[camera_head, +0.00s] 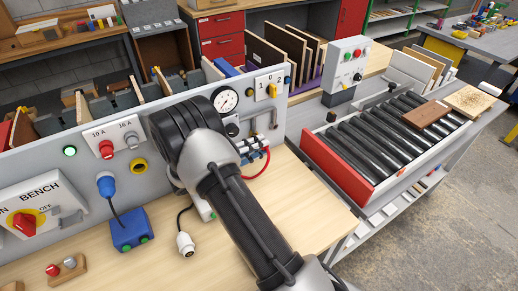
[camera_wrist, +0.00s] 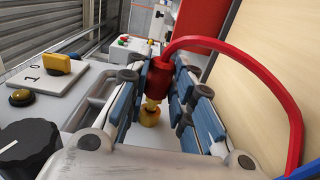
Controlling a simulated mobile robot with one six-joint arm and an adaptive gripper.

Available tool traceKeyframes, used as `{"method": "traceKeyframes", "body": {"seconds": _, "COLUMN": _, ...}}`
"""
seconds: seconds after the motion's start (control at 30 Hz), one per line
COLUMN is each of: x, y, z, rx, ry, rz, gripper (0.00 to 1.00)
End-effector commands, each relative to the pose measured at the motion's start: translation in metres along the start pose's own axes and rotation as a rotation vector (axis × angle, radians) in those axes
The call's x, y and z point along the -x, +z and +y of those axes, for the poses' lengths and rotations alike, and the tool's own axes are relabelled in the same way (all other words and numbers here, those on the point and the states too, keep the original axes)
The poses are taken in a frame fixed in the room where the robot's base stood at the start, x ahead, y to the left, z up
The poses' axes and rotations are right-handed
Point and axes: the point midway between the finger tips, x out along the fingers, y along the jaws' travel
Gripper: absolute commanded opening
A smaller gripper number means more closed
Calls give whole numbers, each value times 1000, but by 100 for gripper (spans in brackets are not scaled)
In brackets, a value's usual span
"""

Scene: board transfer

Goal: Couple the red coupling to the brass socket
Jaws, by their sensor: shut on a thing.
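My gripper (camera_wrist: 160,90) is shut on the red coupling (camera_wrist: 157,72), which sits between its blue-padded fingers in the wrist view. A red hose (camera_wrist: 240,58) arches from the coupling to the right. The coupling's narrow brass end points at the brass socket (camera_wrist: 149,117) on the grey panel face. They line up closely in this view; I cannot tell whether they touch. In the head view my gripper (camera_head: 254,147) is at the panel below the gauge, partly behind my arm. The red hose (camera_head: 262,166) hangs below it. The brass socket is hidden there.
The grey panel (camera_head: 75,150) carries a pressure gauge (camera_head: 225,99), a yellow selector switch (camera_head: 272,91) and a metal handle (camera_head: 274,119) close to my gripper. A blue box (camera_head: 131,230) and a white plug (camera_head: 186,244) lie on the wooden bench, clear at right front.

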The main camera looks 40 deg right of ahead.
Motion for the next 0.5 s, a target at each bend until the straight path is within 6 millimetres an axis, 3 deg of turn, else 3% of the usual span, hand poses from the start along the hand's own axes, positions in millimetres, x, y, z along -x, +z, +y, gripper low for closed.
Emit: {"method": "traceKeyframes", "body": {"seconds": 0.5, "x": 0, "y": -12, "z": 0, "rx": -1, "ry": 0, "rz": 1, "gripper": 0}}
